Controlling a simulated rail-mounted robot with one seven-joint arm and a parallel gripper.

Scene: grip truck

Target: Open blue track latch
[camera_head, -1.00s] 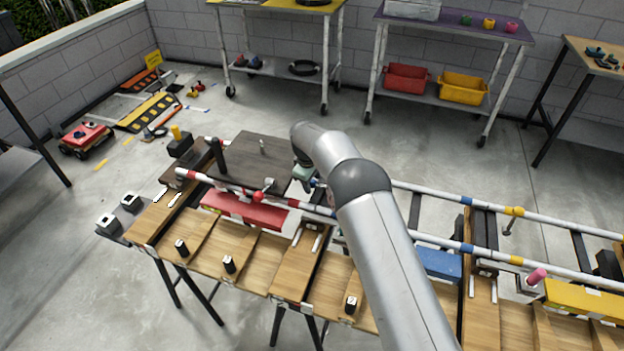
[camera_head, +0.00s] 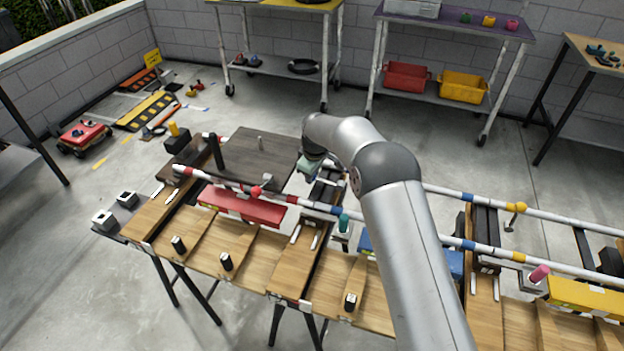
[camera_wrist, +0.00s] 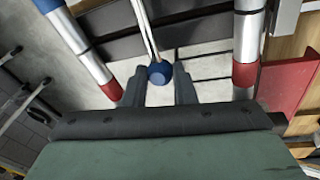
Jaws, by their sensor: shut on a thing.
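The blue track latch shows in the wrist view as a round blue knob (camera_wrist: 160,74) on a pale metal rod that runs up the picture. My gripper (camera_wrist: 158,80) has one dark finger on each side of the knob and is shut on it. In the head view my gripper (camera_head: 310,165) hangs over the gap between the two rails, right of the dark board. Its fingertips and the blue knob are hidden there by my wrist. The front rail (camera_head: 300,204) has white, red and blue bands.
A red-knobbed latch (camera_head: 255,190) stands at the front rail above a red block (camera_head: 240,207). A teal knob (camera_head: 343,223) stands close to my arm. A yellow-knobbed latch (camera_head: 517,208) and a pink knob (camera_head: 539,273) are at right.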

